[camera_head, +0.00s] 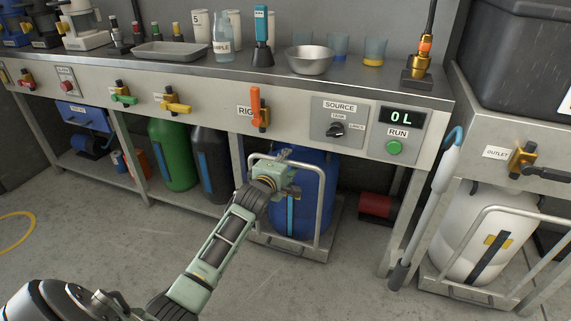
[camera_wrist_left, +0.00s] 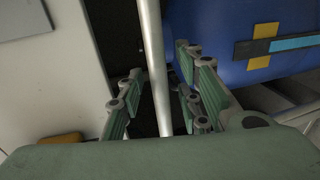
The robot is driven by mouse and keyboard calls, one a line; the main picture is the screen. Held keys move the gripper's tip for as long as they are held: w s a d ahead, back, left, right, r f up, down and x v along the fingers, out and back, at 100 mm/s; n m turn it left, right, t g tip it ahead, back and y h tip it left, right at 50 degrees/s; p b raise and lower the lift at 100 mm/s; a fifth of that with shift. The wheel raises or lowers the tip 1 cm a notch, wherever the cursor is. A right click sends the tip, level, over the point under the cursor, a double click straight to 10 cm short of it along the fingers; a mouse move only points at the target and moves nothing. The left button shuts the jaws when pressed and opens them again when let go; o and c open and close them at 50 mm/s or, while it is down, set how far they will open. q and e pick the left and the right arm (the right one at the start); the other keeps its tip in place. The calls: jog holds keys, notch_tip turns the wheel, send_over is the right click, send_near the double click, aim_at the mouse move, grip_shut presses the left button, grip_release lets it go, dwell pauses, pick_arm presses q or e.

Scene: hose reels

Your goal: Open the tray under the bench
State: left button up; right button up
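The low tray (camera_head: 292,251) under the bench carries a blue barrel (camera_head: 312,165) and has a tubular metal rail (camera_head: 321,210) at its front. My left gripper (camera_head: 289,163) is at the upper part of this rail, in front of the barrel. In the left wrist view the rail (camera_wrist_left: 153,60) passes between the fingers of my left gripper (camera_wrist_left: 160,95). The fingers are open, with a gap visible on both sides of the rail. The gripper hides part of the rail and barrel in the head view. My right gripper is not in view.
Under the bench (camera_head: 215,95) stand a green cylinder (camera_head: 172,155) and a dark one (camera_head: 210,165) left of the tray. A red cylinder (camera_head: 377,206) lies to its right. A grey wand (camera_head: 428,205) leans by the bench leg. The floor in front is clear.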

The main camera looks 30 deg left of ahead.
pick_arm(q)
grip_shut()
dwell(0.5)
jog(key=shift+s, duration=0.1)
